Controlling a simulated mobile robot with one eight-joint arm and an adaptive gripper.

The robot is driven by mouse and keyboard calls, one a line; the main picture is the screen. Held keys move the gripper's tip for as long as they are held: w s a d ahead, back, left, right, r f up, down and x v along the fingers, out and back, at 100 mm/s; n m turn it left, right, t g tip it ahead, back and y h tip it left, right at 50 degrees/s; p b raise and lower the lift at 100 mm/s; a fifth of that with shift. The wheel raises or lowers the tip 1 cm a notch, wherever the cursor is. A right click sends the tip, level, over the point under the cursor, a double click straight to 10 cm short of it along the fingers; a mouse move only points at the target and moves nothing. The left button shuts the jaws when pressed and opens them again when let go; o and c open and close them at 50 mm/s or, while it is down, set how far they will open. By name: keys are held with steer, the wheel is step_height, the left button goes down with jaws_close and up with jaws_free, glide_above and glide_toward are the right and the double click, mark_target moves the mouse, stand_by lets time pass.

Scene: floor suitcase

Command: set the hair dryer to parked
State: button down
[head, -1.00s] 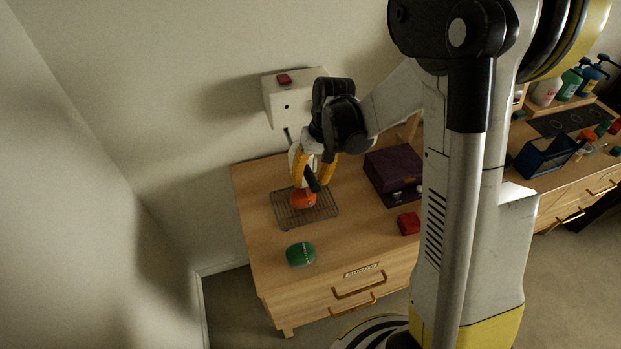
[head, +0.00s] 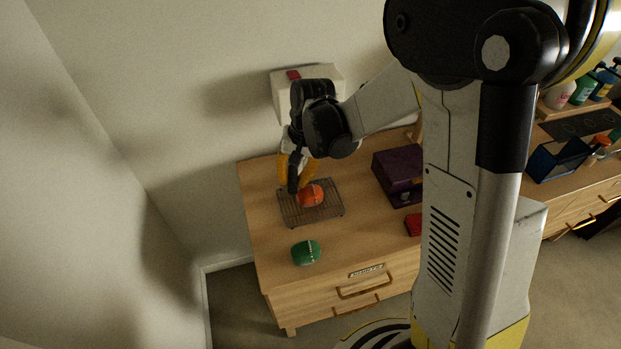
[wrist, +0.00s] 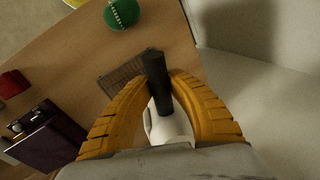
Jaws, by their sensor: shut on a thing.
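The hair dryer (wrist: 172,128) has a white body and a dark cylindrical end. In the wrist view it sits between the two yellow fingers of my gripper (wrist: 165,80), which is shut on it. In the head view my gripper (head: 297,170) hangs over the left back part of the wooden dresser, beside the wire rack, with the dryer's dark end (head: 293,183) pointing down. The dryer's white part is mostly hidden there by the fingers and wrist. A white wall box (head: 334,76) with a red button is on the wall behind and above, partly covered by my wrist.
On the dresser (head: 262,215) are a wire rack (head: 325,208) bearing an orange object (head: 311,195), a green object (head: 305,252), a purple box (head: 397,170) and a red item (head: 413,225). The left wall is close. A second counter (head: 565,195) with bottles stands right.

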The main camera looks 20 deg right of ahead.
steer(key=w+a+m+t+h+b, duration=0.1)
steer(key=w+a+m+h+b, duration=0.1)
steer(key=w+a+m, duration=1.3)
steer(key=w+a, duration=0.3)
steer(key=w, duration=0.6)
steer(key=shift+w+a+t, duration=0.3)
steer(key=shift+w+a, duration=0.05)
steer(key=shift+a, duration=0.05)
steer(key=shift+r, duration=0.1)
steer(key=c, duration=1.2)
jaws_free()
steer(key=shift+w, duration=0.1)
steer(key=shift+c, duration=0.2)
steer(key=shift+d, duration=0.1)
steer(key=r, duration=0.4)
steer(key=s+r, duration=0.1)
steer(key=r, duration=0.2)
steer(key=s+r, duration=0.1)
steer(key=r, duration=0.3)
steer(key=shift+s+r, duration=0.15)
steer(key=shift+r, duration=0.2)
